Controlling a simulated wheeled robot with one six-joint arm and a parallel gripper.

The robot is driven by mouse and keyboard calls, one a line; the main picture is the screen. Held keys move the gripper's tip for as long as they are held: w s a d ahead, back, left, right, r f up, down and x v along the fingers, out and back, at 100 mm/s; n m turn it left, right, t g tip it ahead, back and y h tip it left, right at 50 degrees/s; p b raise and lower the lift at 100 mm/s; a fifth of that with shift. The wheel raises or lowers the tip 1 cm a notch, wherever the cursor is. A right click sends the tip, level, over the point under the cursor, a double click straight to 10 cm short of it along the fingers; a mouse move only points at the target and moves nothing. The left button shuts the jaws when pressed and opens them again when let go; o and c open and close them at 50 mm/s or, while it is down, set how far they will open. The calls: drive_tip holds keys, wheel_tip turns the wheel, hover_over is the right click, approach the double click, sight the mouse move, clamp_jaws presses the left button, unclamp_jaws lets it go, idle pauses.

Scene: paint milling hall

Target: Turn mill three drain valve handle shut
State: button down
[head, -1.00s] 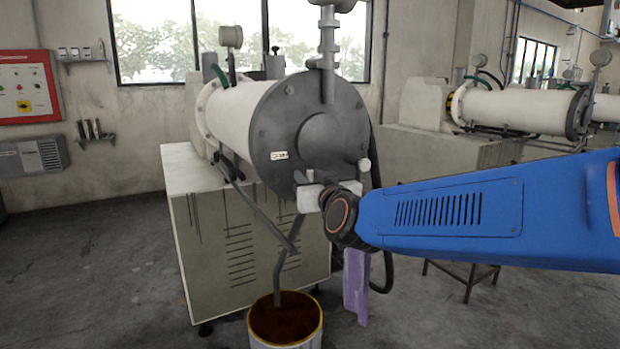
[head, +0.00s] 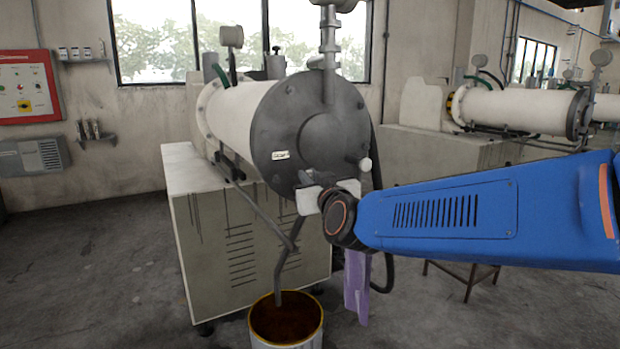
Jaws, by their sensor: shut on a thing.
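The mill (head: 314,130) is a pale horizontal cylinder with a dark grey bolted end cap, on a beige cabinet base. A small label on the cap is too small to read. A bent grey drain pipe (head: 288,262) runs down from below the cap into a bucket. My gripper (head: 308,197) is at the drain valve under the cap, at the end of my blue arm. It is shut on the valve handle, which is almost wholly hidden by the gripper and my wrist. The handle's exact angle cannot be told.
A bucket (head: 256,340) of dark brown liquid stands below the pipe. A purple cloth (head: 357,285) hangs behind my wrist, near a dark hose (head: 389,270). Another mill (head: 515,110) stands at the back right. The floor at left is clear.

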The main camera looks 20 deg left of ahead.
drive_tip(key=s+a+f+n+y, duration=0.1)
drive_tip(key=s+f+n+y, duration=0.1)
drive_tip(key=n, duration=0.7)
drive_tip(key=s+a+f+n+g+y, duration=0.1)
drive_tip(key=a+f+n+y, duration=0.1)
drive_tip(key=n, duration=0.8)
drive_tip(key=shift+s+f, duration=0.4)
drive_tip(key=shift+f, duration=0.35)
drive_tip(key=shift+a, duration=0.1)
drive_tip(key=c, duration=1.7)
unclamp_jaws()
drive_tip(key=shift+c, duration=0.2)
drive_tip(key=v, duration=1.7)
drive_tip(key=shift+d, duration=0.3)
